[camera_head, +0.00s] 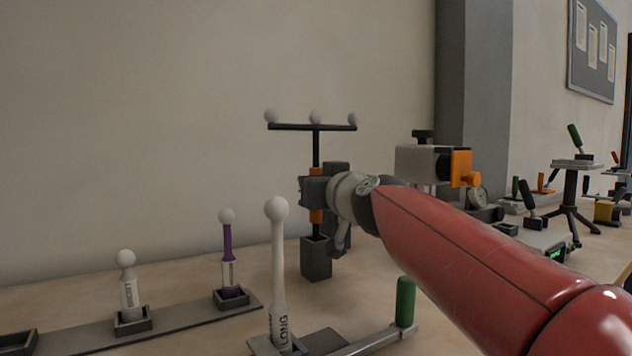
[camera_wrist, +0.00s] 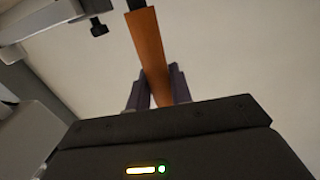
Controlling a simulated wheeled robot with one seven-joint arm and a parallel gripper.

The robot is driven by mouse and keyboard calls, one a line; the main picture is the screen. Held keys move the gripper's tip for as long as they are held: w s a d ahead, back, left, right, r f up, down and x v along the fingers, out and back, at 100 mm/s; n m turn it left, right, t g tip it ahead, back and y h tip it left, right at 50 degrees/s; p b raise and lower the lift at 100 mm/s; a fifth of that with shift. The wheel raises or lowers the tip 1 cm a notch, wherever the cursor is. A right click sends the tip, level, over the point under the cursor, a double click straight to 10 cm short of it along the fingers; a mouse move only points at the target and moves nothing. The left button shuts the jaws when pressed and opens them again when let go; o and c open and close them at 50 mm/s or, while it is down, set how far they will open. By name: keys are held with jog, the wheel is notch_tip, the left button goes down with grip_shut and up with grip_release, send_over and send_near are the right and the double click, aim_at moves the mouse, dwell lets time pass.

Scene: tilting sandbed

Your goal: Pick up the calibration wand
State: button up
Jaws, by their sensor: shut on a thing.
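The calibration wand (camera_head: 316,150) is upright in the head view, with a black stem, a crossbar carrying three white balls and an orange grip. My gripper (camera_head: 318,190) is shut around the orange grip, coming from the right. Below it is a dark square holder (camera_head: 316,260); the lower end of the wand is at or in its top, and I cannot tell whether it is lifted clear. In the wrist view the orange grip (camera_wrist: 150,50) runs down between the two fingers of my gripper (camera_wrist: 160,88).
White-balled posts stand in sockets at the left, one purple (camera_head: 227,245). A tall white post (camera_head: 278,260) stands close in front. A green-handled lever (camera_head: 404,300) is below my arm. A grey and orange device (camera_head: 420,162) is behind my arm. The wall is behind the wand.

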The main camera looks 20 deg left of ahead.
notch_tip(320, 180, up, 20)
jog(key=p, duration=1.1)
